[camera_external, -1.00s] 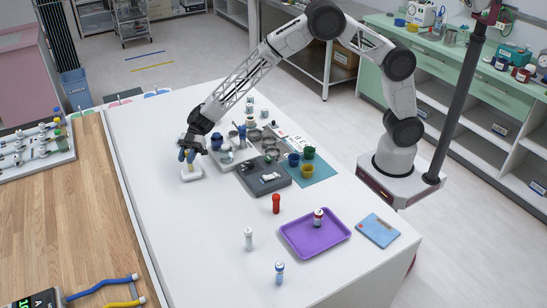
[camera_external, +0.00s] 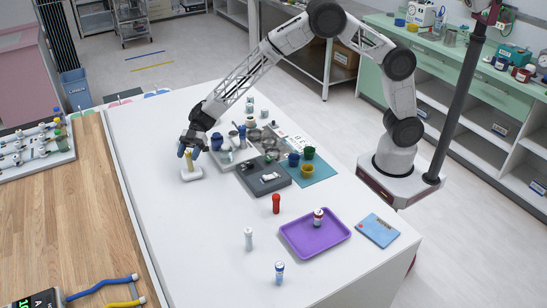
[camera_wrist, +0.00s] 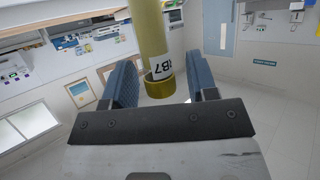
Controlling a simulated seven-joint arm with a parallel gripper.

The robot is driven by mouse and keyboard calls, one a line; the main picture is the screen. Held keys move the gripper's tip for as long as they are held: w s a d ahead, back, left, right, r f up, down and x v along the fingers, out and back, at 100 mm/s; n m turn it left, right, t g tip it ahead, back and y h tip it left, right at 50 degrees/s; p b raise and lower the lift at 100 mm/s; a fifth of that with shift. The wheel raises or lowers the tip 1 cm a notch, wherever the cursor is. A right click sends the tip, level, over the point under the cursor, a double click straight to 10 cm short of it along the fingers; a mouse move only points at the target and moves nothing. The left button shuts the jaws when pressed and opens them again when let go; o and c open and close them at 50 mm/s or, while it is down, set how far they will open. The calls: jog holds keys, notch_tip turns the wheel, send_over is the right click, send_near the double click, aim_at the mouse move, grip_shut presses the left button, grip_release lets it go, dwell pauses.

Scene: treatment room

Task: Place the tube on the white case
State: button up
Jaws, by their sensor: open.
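The yellow tube (camera_external: 189,161) stands upright at the white case (camera_external: 192,174), near the left of the white table; its lower end appears to rest on the case. In the wrist view the tube (camera_wrist: 148,35) shows a white label with dark characters, and its near end lies between the two blue fingers. My gripper (camera_external: 189,150) is just above the case, around the upper part of the tube. The fingers (camera_wrist: 162,85) are open, with gaps to the tube on both sides. The case is not recognisable in the wrist view.
A grey box (camera_external: 264,178), a metal tray of jars and a teal mat (camera_external: 318,172) with cups stand to the right. The table's front left is clear.

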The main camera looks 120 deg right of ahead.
jog(key=r, duration=0.4)
jog(key=s+d+r, duration=0.1)
jog(key=r, duration=0.1)
jog(key=shift+r, duration=0.8)
jog(key=shift+a, duration=0.1)
jog(key=shift+a+r, duration=0.1)
jog(key=shift+r, duration=0.15)
jog(key=s+a+r+m+t+h, duration=0.25)
jog(key=s+a+r+h, duration=0.25)
jog(key=s+r, duration=0.4)
jog(key=s+a+r+m+t+h, duration=0.1)
jog(key=s+a+r+m+h, duration=0.4)
jog(key=r, duration=0.5)
jog(key=s+a+f+g, duration=0.2)
jog(key=s+a, duration=0.3)
jog(key=s, duration=1)
jog(key=s+a+f+m+g, duration=0.1)
jog(key=s+a+f+g, duration=0.2)
jog(key=s, duration=1.3)
jog(key=s+a+f+g, duration=0.2)
jog(key=s+a+g, duration=0.3)
jog(key=s, duration=1.1)
jog(key=a, duration=0.3)
jog(key=shift+f+m+y, duration=0.15)
jog(key=shift+m+y, duration=0.15)
jog(key=shift+m, duration=0.05)
